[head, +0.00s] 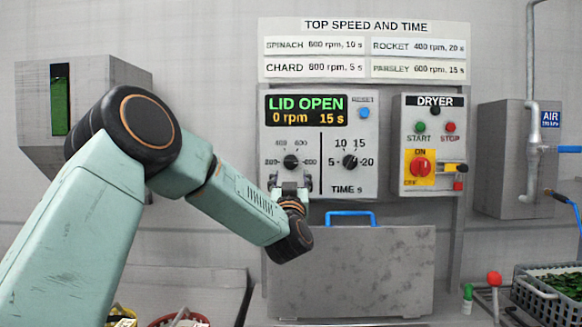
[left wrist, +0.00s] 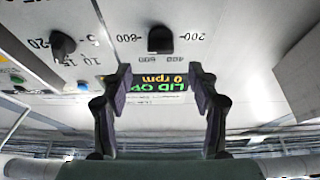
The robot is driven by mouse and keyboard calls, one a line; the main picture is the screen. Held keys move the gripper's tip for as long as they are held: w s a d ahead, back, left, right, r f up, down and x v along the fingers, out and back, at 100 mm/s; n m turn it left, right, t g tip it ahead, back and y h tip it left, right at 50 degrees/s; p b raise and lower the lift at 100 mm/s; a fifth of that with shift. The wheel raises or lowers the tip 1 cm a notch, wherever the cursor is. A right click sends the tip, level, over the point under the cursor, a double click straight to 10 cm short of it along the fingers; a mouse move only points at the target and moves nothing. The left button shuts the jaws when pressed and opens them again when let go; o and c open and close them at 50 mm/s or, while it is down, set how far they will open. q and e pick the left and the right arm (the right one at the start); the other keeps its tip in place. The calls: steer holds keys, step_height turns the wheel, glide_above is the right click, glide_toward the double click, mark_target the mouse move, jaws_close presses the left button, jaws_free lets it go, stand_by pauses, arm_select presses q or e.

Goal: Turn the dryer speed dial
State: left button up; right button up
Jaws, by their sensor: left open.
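The black speed dial (head: 291,161) is on the left half of the grey control panel, with speed marks around it. In the left wrist view, which is upside down, the speed dial (left wrist: 160,40) stands clear ahead of the fingers. My left gripper (head: 290,184) is just below the dial in the head view. Its two fingers (left wrist: 159,88) are spread with nothing between them. The display (head: 306,110) reads LID OPEN, 0 rpm, 15 s. I cannot tell the exact mark the dial points to. My right gripper is not in view.
The time dial (head: 350,162) is close on the right of the speed dial, beyond a black line. A dryer switch box (head: 433,145) with a red knob is farther right. A grey lid with a blue handle (head: 350,214) is below the panel.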

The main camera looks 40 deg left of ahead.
mark_target(290, 164)
arm_select(q)
steer(key=x, duration=0.5)
steer(key=shift+w+a+f, duration=0.25)
steer(key=shift+w+a, duration=0.05)
steer(key=shift+a, duration=0.05)
steer(key=shift+w+r, duration=0.15)
steer(key=shift+r, duration=0.4)
steer(key=shift+w+a+f, duration=0.2)
steer(key=shift+a+f, duration=0.05)
steer(key=shift+a, duration=0.05)
steer(key=shift+c, duration=0.8)
steer(key=shift+s+d+r, duration=0.2)
steer(key=c, duration=1)
